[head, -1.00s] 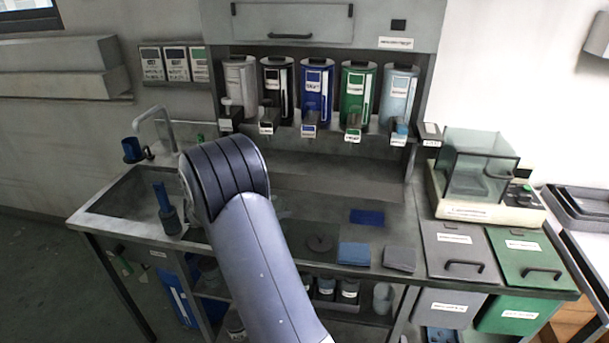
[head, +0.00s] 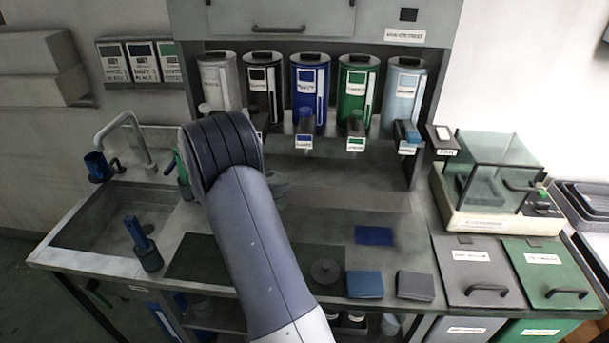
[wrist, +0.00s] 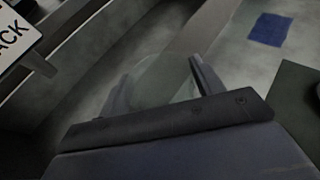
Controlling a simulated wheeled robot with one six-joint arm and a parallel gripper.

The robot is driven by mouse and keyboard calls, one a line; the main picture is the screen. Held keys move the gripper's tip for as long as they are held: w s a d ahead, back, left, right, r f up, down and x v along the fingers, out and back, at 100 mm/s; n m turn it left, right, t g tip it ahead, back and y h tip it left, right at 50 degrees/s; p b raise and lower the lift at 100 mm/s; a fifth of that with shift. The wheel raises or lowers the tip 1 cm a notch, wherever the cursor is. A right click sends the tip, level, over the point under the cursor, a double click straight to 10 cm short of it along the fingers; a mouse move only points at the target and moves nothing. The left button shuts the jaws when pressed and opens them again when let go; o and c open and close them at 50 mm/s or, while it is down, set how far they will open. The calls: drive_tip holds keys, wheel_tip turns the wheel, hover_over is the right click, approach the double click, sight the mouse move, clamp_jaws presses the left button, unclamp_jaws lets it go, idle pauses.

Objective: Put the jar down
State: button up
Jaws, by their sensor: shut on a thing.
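In the wrist view, the jar (wrist: 160,75) is a faint, clear, see-through shape between the two dark fingers of my gripper (wrist: 161,78). My gripper is shut on it, one finger on each side. The grey worktop shows beyond the jar; I cannot tell how high it is held. In the head view my arm hides most of the gripper and the jar. A flat blue square (head: 374,235) lies on the worktop, and it also shows at the upper right of the wrist view (wrist: 269,29).
Several labelled dispensers, including a blue one (head: 310,92), line the back. A sink (head: 85,228) with a blue-handled brush (head: 145,247) is at left. A round dark disc (head: 325,271), folded blue cloth (head: 365,284) and grey cloth (head: 415,286) lie in front. A glass-covered balance (head: 490,190) stands right.

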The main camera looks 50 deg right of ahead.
drive_tip(key=p+x, duration=0.1)
drive_tip(key=x, duration=0.3)
drive_tip(key=r+p+x, duration=0.1)
drive_tip(key=x, duration=0.3)
drive_tip(key=p+x, duration=0.1)
drive_tip(key=x, duration=0.2)
drive_tip(key=shift+s+d+r+p, duration=0.1)
drive_tip(key=shift+d+r+p, duration=0.1)
drive_tip(key=shift+d+p, duration=0.35)
drive_tip(key=shift+d+f, duration=0.1)
drive_tip(key=shift+f, duration=0.3)
drive_tip(key=shift+f, duration=0.1)
drive_tip(key=shift+f+b, duration=0.15)
drive_tip(key=shift+b, duration=0.25)
drive_tip(key=o, duration=1.5)
drive_tip(key=shift+r, duration=0.25)
